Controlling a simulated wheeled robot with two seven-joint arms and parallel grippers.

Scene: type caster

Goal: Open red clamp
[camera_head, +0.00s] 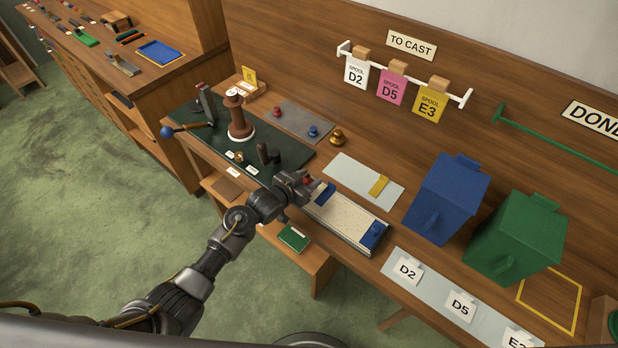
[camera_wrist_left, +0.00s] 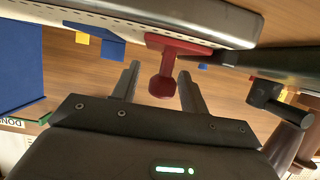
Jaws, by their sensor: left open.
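The red clamp (camera_wrist_left: 178,46) shows in the left wrist view as a red bar with a round-ended handle at the side of a pale metal-edged tray (camera_wrist_left: 195,12). In the head view only a small red part (camera_head: 307,181) of it shows, at the tray's left end; my gripper hides the rest. My left gripper (camera_head: 301,190) is at that end of the tray. In the left wrist view its two fingers (camera_wrist_left: 158,72) are open, with the red handle between them and a gap on either side. My right gripper is not in view.
The tray (camera_head: 345,218) has a blue block (camera_head: 375,234) at its right end and another blue piece (camera_head: 325,193) near my gripper. A dark green mat (camera_head: 285,160) with a brown post (camera_head: 238,120) lies left. Blue (camera_head: 445,200) and green (camera_head: 515,240) boxes stand right.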

